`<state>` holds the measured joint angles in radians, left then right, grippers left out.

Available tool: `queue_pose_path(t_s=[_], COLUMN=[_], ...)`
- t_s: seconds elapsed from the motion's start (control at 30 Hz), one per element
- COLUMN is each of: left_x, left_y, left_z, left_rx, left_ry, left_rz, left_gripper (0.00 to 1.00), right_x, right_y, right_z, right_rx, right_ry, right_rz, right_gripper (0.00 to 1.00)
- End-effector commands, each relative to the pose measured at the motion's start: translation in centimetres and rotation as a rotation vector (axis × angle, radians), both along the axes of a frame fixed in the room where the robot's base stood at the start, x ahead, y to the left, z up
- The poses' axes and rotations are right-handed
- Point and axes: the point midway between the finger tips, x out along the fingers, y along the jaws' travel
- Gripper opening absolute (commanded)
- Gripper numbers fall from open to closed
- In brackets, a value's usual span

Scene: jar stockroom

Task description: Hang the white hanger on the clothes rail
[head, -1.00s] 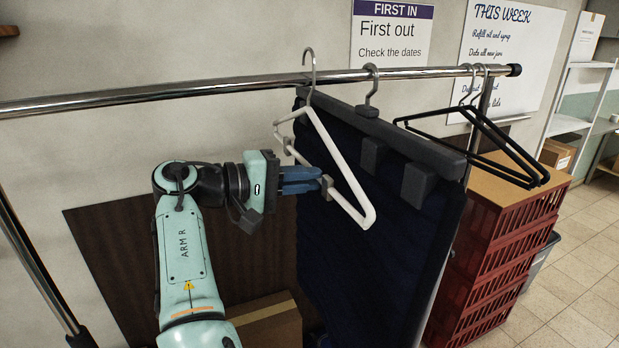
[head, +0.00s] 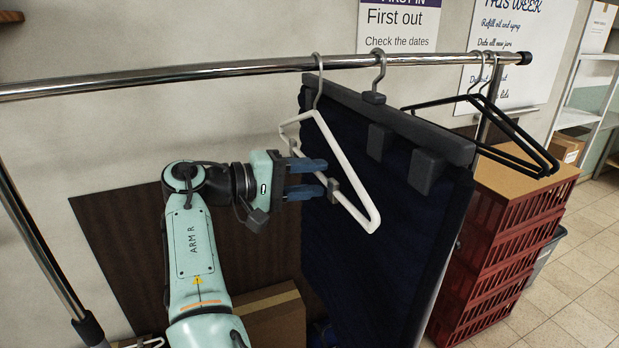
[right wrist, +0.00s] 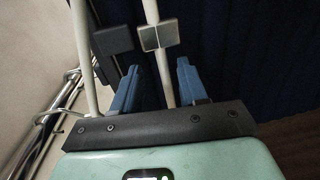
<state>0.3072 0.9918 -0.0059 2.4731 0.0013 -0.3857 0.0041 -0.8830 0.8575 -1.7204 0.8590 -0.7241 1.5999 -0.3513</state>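The white hanger (head: 345,178) hangs from the clothes rail (head: 210,73), its hook over the bar, left of the dark blue garment. It also shows in the right wrist view (right wrist: 152,12). My right gripper (head: 314,179) is open, its two blue fingers apart beside the hanger's lower bar. In the right wrist view the fingers (right wrist: 158,88) stand on either side of that bar, near a small grey block on it; I cannot tell whether they touch it. My left gripper is not in view.
A dark blue garment (head: 375,200) on a grey clamp hanger hangs just right of the white hanger. Black hangers (head: 500,135) hang near the rail's right end. Red crates (head: 505,225) stand below right; a cardboard box (head: 270,318) lies low behind my arm.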

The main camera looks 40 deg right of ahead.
Motion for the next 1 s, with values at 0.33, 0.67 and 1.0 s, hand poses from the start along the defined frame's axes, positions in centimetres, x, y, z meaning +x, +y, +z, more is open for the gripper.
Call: queue_pose_path(t_s=[0.33,0.67,1.0], left_x=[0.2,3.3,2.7], left_y=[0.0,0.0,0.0], left_z=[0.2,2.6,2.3], left_rx=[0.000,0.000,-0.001], left_ry=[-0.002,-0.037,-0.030], left_rz=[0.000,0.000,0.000], left_gripper=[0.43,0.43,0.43], right_x=[0.2,2.5,3.6], right_y=[0.5,6.8,10.1], right_z=[0.2,1.5,1.6], right_rx=[0.000,-0.002,-0.005], right_ry=[0.000,-0.006,-0.002], right_rz=[0.001,0.004,0.000], right_gripper=[0.42,0.42,0.42])
